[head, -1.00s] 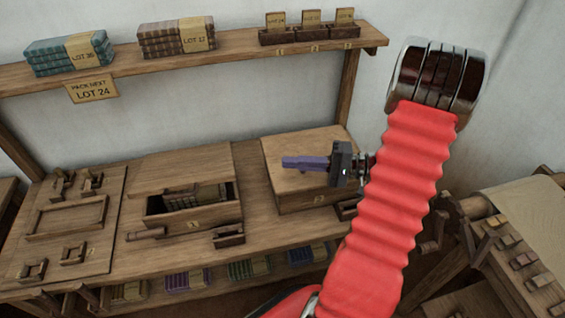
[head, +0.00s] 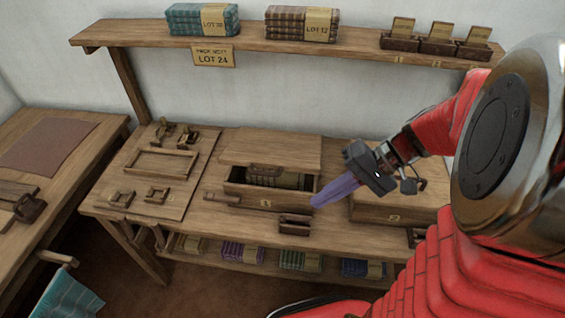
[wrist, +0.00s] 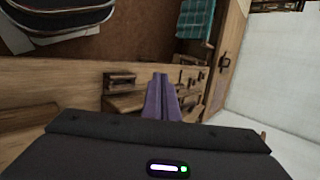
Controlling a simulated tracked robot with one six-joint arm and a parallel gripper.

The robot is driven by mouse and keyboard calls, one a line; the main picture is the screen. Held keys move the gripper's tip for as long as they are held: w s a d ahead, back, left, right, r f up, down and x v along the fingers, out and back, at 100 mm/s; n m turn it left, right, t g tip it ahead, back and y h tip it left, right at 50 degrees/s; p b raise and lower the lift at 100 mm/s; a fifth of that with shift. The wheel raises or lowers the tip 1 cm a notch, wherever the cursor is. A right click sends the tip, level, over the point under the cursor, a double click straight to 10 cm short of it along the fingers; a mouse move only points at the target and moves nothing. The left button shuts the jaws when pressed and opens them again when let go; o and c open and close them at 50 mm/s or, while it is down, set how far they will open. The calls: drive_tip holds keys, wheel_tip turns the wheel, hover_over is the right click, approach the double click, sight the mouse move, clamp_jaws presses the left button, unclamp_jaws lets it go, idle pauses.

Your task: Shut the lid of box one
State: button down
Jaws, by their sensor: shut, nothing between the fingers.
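Box one, the open wooden box (head: 240,193) with a small number plate, stands mid-bench in the head view. Its lid (head: 270,149) is at the back of the box, leaving the front part of the opening uncovered; its exact tilt is hard to tell. Bound books (head: 270,177) show inside. My gripper (head: 316,203) has purple fingers, shut and empty, pointing down-left. In the picture its tips are at the right front corner of box one; contact cannot be told. The fingers also show in the wrist view (wrist: 160,88), where box one is hard to make out.
A second wooden box (head: 385,208) with its lid shut stands to the right, partly behind my gripper. A small wooden block (head: 295,224) lies in front of box one. A tray board (head: 150,175) with small fittings is at left. A shelf (head: 330,50) runs above the bench.

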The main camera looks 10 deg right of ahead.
drive_tip(key=s+a+r+n+t+h, duration=0.3)
drive_tip(key=s+a+r+t+h, duration=0.1)
drive_tip(key=r+h, duration=0.4)
drive_tip(key=shift+s+r+n+h, duration=0.2)
drive_tip(key=shift+n+h, duration=0.1)
drive_tip(key=shift+h, duration=0.3)
idle(0.3)
